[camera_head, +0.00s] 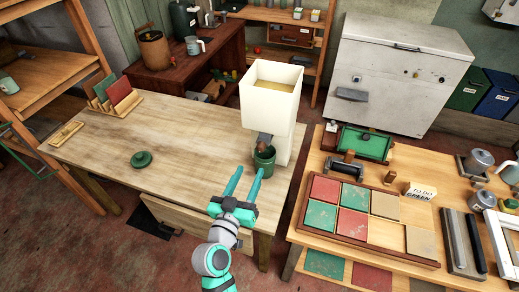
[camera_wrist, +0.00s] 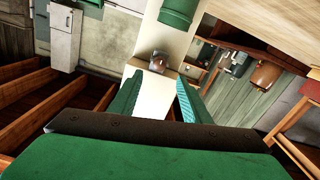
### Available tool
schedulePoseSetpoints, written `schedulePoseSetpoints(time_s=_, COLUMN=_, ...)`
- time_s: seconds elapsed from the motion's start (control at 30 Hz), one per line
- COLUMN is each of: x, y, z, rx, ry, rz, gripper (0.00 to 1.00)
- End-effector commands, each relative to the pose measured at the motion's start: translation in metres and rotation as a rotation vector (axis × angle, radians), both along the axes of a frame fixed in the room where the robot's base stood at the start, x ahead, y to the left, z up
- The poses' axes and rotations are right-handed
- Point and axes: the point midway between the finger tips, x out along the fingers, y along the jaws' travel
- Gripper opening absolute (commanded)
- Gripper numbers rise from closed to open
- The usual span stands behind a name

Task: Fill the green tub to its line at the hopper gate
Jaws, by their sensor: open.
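The green tub (camera_head: 264,161) stands on the wooden table under the gate (camera_head: 264,141) of the white hopper (camera_head: 270,105). Yellowish fill shows in the hopper's open top; the tub's contents and line cannot be made out. My gripper (camera_head: 250,169) is open and empty, just in front of the tub, with its fingers pointing towards it. The tub appears to be just past the fingertips, not between them. In the wrist view, a green cylinder (camera_wrist: 180,12), likely the tub, is at the top edge, and the pale hopper (camera_wrist: 145,86) lies beyond my open fingers.
A round green lid (camera_head: 142,159) lies on the table (camera_head: 190,130), with a rack of coloured panels (camera_head: 113,95) at the back left. A second table to the right holds a tray of coloured tiles (camera_head: 340,238). The table's middle is clear.

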Motion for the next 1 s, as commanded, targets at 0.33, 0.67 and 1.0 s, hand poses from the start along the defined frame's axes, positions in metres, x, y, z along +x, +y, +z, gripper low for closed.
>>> schedulePoseSetpoints(time_s=0.33, x=0.038, y=-0.011, z=0.004, rx=0.002, ry=-0.007, rz=-0.008, gripper=0.43)
schedulePoseSetpoints(time_s=0.67, x=0.089, y=-0.027, z=0.004, rx=0.000, ry=-0.006, rz=-0.006, gripper=0.43)
schedulePoseSetpoints(time_s=1.0, x=0.104, y=-0.033, z=0.003, rx=0.001, ry=-0.006, rz=-0.005, gripper=0.43)
